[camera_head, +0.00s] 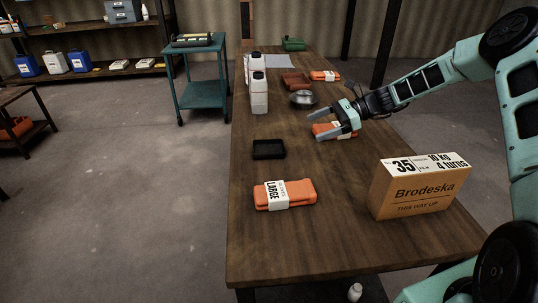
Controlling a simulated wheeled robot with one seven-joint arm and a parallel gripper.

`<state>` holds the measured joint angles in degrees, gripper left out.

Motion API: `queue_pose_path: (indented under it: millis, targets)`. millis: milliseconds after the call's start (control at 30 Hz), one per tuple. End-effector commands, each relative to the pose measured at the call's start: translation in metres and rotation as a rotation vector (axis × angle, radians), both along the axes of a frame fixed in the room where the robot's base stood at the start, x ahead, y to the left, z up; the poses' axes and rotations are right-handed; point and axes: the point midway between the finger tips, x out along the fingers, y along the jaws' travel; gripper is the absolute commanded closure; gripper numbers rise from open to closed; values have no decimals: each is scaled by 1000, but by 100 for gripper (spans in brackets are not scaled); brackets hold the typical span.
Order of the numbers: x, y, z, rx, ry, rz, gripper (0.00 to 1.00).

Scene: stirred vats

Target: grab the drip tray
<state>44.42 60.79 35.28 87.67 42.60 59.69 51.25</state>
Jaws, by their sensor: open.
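A small black rectangular tray (269,149), which looks like the drip tray, lies flat near the left edge of the long wooden table (330,225). My gripper (328,123) is open above the table, to the right of the black tray and a little farther back. Its fingers point left and stand apart from the tray. An orange packet (322,130) with a white label lies under my gripper and is partly hidden by it.
An orange case labelled LARGE (300,193) lies in front of the tray. A Brodeska carton (415,187) stands at the right. White bottles (259,93), a metal bowl (303,98) and brown items (295,80) are farther back. The tabletop around the tray is clear.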

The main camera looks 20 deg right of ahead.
Motion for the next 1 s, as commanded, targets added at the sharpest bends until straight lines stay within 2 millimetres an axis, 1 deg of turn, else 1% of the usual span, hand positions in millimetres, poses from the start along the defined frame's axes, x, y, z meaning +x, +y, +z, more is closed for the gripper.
queue_pose_path:
  millis: [67,400,500,600,867,1000]
  targets:
    - [3,9,-5,7,3,-2,4]
    - [16,73,-32,4,3,1,4]
    - [19,89,-38,2,2,0,4]
    - [22,100,-43,2,1,1,4]
    - [25,112,-50,1,2,-1,4]
    - [28,127,-59,1,2,0,4]
